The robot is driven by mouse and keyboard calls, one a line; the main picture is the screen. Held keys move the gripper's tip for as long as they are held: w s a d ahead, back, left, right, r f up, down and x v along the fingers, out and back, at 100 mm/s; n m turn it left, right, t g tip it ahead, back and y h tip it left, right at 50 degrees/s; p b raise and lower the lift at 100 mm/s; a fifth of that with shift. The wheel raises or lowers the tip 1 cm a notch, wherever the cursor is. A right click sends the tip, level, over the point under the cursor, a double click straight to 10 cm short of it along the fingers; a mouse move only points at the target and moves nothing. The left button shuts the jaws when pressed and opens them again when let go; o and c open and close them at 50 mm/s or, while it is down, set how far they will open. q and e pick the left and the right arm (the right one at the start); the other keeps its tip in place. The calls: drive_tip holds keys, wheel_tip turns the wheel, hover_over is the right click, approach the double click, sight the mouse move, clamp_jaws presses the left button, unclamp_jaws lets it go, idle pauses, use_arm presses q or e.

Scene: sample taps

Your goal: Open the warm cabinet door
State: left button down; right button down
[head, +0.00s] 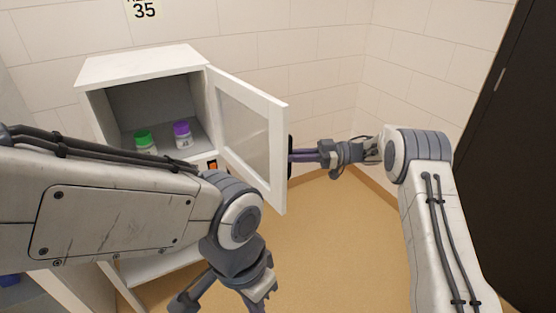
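The warm cabinet (145,66) is a white box at the left against the wall. Its white-framed door (247,130), with a clear pane, is swung wide open toward the right. A dark handle (290,158) shows at the door's outer side. My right gripper (303,156) reaches in from the right, with its fingertips at the handle. Its fingers are seen edge-on, so I cannot tell whether they are closed around it. My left gripper (222,301) is low in front of the cabinet, its fingers spread and apparently empty. Its tips are near the picture's bottom edge.
Inside the cabinet stand a green-capped jar (145,139) and a purple-capped jar (182,135). My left arm hides the cabinet's lower front. The tan floor (335,235) is clear between my arms. A dark door panel (515,150) stands at the far right.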

use_arm(q)
drive_tip(key=shift+w, duration=0.4)
use_arm(e)
drive_tip(key=shift+w+d+r, duration=0.1)
drive_tip(key=shift+w+d, duration=0.35)
drive_tip(key=shift+w, duration=0.15)
drive_tip(key=c, duration=1.2)
unclamp_jaws()
use_arm(q)
drive_tip(key=shift+a, duration=0.1)
use_arm(e)
drive_tip(key=shift+o, duration=0.2)
use_arm(q)
drive_tip(key=shift+f, duration=0.1)
use_arm(e)
drive_tip(key=shift+d, duration=0.1)
